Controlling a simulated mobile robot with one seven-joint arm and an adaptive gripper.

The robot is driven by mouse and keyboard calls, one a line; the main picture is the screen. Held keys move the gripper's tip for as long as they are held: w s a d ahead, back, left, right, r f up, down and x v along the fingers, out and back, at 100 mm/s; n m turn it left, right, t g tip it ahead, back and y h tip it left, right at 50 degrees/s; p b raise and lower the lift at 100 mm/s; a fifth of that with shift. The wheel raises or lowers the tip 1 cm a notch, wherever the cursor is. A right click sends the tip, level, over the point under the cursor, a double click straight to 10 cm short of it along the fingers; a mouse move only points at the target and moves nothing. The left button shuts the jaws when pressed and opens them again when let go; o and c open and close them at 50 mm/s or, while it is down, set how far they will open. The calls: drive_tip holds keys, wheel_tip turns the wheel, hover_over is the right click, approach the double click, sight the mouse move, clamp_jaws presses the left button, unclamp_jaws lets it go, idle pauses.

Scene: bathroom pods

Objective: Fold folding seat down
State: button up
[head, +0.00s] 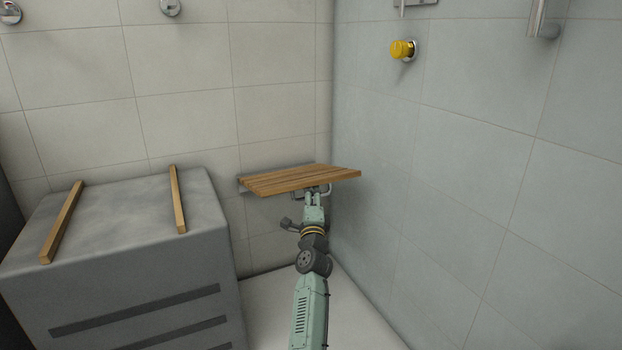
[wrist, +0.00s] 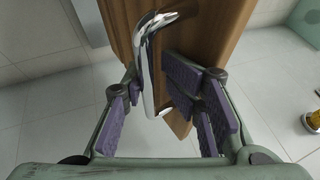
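The folding seat (head: 300,179) is a brown slatted wooden board mounted on the back wall near the corner. In the head view it stands out from the wall, roughly level. A chrome handle (head: 327,191) shows under its front edge. My gripper (head: 314,192) is just below that edge, at the handle. In the wrist view the seat (wrist: 212,35) fills the upper middle, with the chrome handle (wrist: 148,62) on it. The purple-padded fingers of my gripper (wrist: 160,100) are spread, with the handle between them, nearer the left finger. Contact with the handle is unclear.
A grey block (head: 130,255) with two wooden strips on top stands to the left. The tiled right wall (head: 460,180) is close beside the seat, with a yellow knob (head: 402,50) on it. The pale floor (head: 350,315) below the seat is clear apart from my arm.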

sight(311, 180)
wheel_tip(311, 180, up, 6)
drive_tip(key=shift+r, duration=0.25)
drive_tip(key=shift+d+r, duration=0.1)
drive_tip(key=shift+r, duration=0.35)
drive_tip(key=shift+f, duration=0.1)
